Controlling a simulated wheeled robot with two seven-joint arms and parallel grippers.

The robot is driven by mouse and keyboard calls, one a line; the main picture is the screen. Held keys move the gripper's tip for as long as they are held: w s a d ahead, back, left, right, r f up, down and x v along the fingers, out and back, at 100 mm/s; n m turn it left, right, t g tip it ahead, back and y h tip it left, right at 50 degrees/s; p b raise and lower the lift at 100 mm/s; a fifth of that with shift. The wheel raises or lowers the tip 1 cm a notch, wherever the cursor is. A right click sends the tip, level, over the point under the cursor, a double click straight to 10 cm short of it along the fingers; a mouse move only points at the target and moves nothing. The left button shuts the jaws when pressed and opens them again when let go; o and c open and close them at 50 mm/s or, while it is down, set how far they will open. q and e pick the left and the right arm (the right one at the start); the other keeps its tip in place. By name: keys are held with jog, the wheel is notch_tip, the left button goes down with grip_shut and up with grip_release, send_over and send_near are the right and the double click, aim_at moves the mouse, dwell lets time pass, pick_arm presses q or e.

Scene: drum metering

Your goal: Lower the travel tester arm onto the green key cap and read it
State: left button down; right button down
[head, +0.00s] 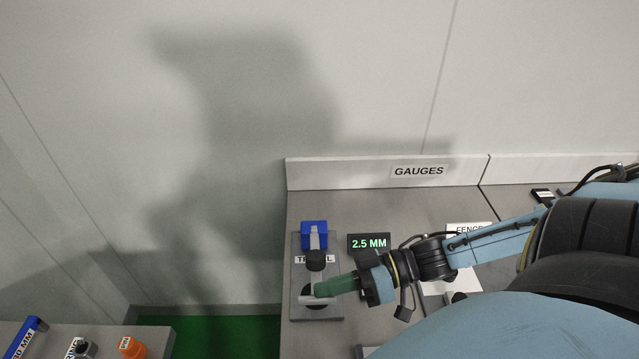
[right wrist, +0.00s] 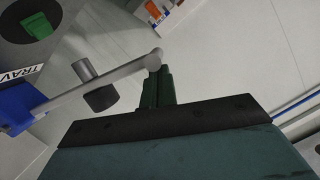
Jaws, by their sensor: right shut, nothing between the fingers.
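The travel tester stands on a grey plate (head: 334,309) with a blue hinge block (head: 314,236). Its light grey arm (right wrist: 128,69) carries a dark cylinder (right wrist: 100,95). In the right wrist view, the arm appears raised, with a gap between it and the green key cap (right wrist: 38,26) on the plate. The cap cannot be made out in the head view. My right gripper (head: 316,291) is shut and empty, its fingertips at the arm's free end, seemingly touching it. The tester display (head: 369,243) shows 2.5 MM. My left gripper is not in view.
A GAUGES sign (head: 419,171) stands on the rear ledge. At lower left, another bench holds a blue block (head: 27,336) and an orange item (head: 132,347). A green floor strip (head: 225,335) lies between the benches. My right arm covers the bench's right side.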

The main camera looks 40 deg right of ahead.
aim_at(331, 302)
jog(key=f, duration=0.2)
jog(key=s+f+n, duration=0.1)
jog(key=f, duration=0.1)
jog(key=a+f+n+b, duration=0.1)
jog(key=f, duration=0.1)
jog(key=shift+s+a+f+t+h, duration=0.1)
jog(key=shift+s+f+t+h, duration=0.1)
jog(key=shift+t+h, duration=0.1)
jog(key=shift+s+f, duration=0.1)
jog(key=shift+f, duration=0.55)
jog(key=shift+s+f, duration=0.1)
jog(key=shift+f, duration=0.15)
jog(key=r+p, duration=0.4)
jog(key=shift+w+d+r, duration=0.25)
jog(key=shift+w+r, duration=0.1)
jog(key=shift+r, duration=0.05)
jog(key=p+v, duration=0.1)
jog(key=v, duration=0.9)
jog(key=shift+a+f, duration=0.1)
